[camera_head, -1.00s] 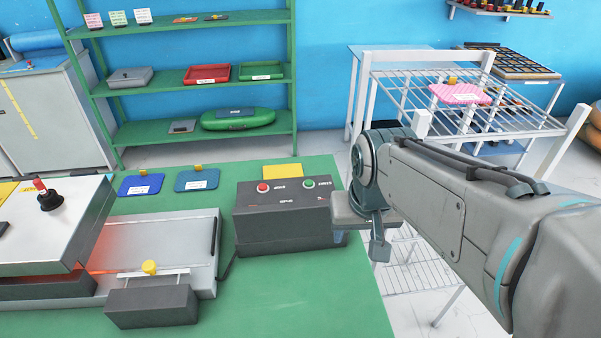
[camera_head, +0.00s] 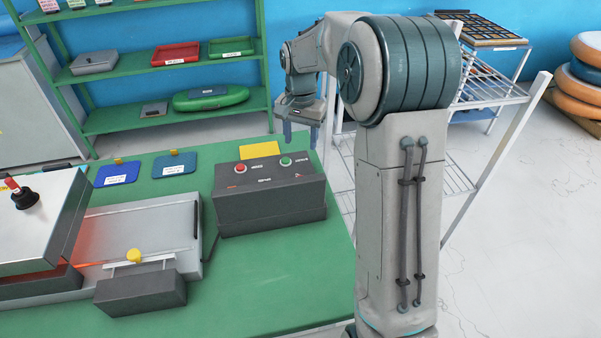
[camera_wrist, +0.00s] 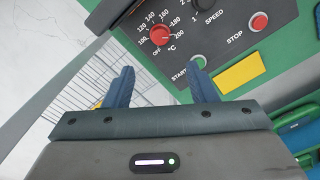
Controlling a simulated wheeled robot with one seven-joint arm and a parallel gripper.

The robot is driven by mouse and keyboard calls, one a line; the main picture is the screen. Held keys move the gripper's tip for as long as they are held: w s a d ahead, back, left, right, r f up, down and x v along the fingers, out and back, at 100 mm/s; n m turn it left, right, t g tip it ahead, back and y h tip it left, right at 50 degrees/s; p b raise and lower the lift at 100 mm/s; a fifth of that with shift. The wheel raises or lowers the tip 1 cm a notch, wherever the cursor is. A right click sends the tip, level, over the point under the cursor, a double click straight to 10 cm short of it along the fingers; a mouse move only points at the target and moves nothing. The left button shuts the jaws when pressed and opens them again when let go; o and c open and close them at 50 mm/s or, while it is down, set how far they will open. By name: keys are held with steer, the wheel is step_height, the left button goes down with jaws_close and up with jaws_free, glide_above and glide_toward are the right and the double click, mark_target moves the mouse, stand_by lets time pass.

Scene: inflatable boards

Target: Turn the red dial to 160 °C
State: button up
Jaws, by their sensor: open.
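The red dial (camera_wrist: 160,34) is in the wrist view on a dark control panel, ringed by white temperature numbers, an OFF mark and °C. I cannot read where its pointer stands. My gripper (camera_wrist: 164,86) is open and empty, its two blue fingers apart and the dial showing beyond the gap between them. In the head view my gripper (camera_head: 301,134) points down near the far right of the dark control box (camera_head: 270,207), apart from it. I cannot make out the dial in the head view.
A green START button (camera_wrist: 197,62) and red STOP button (camera_wrist: 259,22) are close to the dial. A yellow card (camera_wrist: 240,73) lies beside the panel. The heated press (camera_head: 40,235) stands left on the green table (camera_head: 230,285). A wire rack (camera_head: 490,90) is to the right.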

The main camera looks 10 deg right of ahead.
step_height(320, 180, down, 14)
steer(key=shift+r+p, duration=0.1)
steer(key=shift+p, duration=0.8)
steer(key=c, duration=1)
